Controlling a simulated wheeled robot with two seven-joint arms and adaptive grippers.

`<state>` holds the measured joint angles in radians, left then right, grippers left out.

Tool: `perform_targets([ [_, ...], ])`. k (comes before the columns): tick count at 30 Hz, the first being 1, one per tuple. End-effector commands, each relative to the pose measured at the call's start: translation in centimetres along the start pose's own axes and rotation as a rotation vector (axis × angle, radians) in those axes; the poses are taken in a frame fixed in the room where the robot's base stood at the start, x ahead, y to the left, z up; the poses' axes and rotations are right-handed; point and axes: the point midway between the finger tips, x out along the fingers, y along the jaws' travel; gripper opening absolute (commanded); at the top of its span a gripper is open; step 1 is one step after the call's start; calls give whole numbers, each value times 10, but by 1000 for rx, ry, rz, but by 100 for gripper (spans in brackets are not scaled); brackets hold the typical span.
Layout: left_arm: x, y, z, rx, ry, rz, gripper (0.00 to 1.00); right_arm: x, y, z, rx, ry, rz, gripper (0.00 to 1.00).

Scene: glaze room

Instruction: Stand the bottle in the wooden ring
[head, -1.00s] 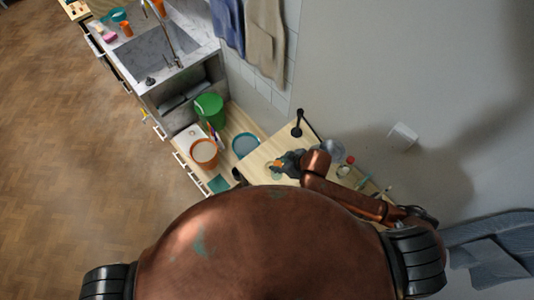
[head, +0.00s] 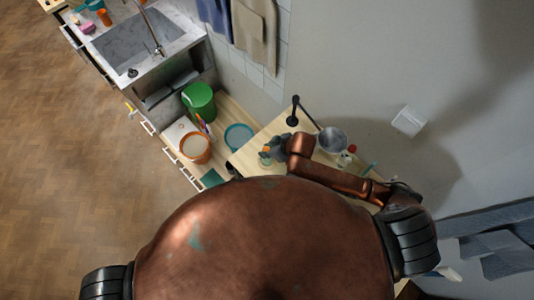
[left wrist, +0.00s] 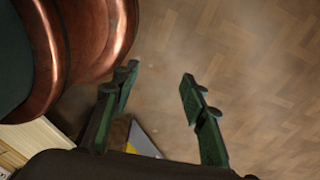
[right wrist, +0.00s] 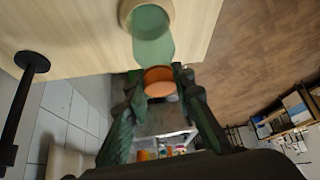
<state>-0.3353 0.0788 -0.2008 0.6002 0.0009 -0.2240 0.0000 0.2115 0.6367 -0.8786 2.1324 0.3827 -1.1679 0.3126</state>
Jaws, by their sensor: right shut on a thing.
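The bottle has a translucent green body (right wrist: 153,46) and an orange cap (right wrist: 160,82), seen in the right wrist view. My right gripper (right wrist: 160,78) is shut on it at the cap end. The pale wooden ring (right wrist: 126,12) shows around the far end of the bottle. I cannot tell whether the bottle's base rests inside it or is just above it. My left gripper (left wrist: 155,95) is open and empty above the floor.
On the table (head: 246,158) a grey bowl (head: 331,139) and a small red-topped container (head: 351,149) stand right of my right gripper. A black lamp-like arm (head: 293,112) rises at the back edge. An orange bucket (head: 195,147), green bin (head: 199,101) and blue basin (head: 238,137) stand to the left.

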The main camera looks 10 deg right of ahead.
Motion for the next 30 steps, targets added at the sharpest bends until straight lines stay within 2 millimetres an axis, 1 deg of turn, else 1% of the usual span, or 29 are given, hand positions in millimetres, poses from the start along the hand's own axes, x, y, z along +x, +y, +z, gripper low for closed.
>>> perform_targets([
  [1,5,0,2,0,-2,0,40,5,-2,7,5,-9,-6,0],
  [2,5,0,-1,1,1,0,40,4,-2,7,6,-9,-6,0],
  [4,4,-2,-21,5,24,-2,40,3,-2,7,7,-10,-5,0],
  [5,3,-3,-33,8,39,-3,40,3,-2,7,7,-10,-4,0],
  [6,3,-4,-50,11,61,-4,40,2,-1,7,8,-10,-3,0],
  [7,2,-5,-60,14,75,-5,40,2,-1,7,7,-10,-3,0],
  [8,2,-6,-69,15,87,-5,40,2,-1,8,7,-11,-3,23],
  [9,1,-6,-77,17,97,-6,40,2,-1,7,7,-10,-3,26],
  [10,1,-6,-80,18,100,-6,40,2,-1,7,7,-10,-3,28],
  [11,1,-6,-81,18,100,-6,40,2,-1,7,6,-9,-3,30],
  [13,2,-6,-76,17,93,-6,40,2,-2,6,6,-8,-3,35],
  [15,2,-6,-64,14,78,-5,40,2,-2,5,5,-7,-3,39],
  [18,2,-4,-46,10,57,-4,40,1,-2,5,5,-6,-3,40],
  [21,3,-4,-35,8,42,-4,40,1,-2,5,5,-5,-3,40],
  [26,3,-4,-29,7,35,-4,40,-4,-2,4,5,-4,-3,40],
  [29,4,-5,-33,7,39,-5,40,-16,-1,5,5,-3,-2,40],
  [30,5,-5,-36,8,43,-5,40,-23,-1,4,4,-3,-2,40],
])
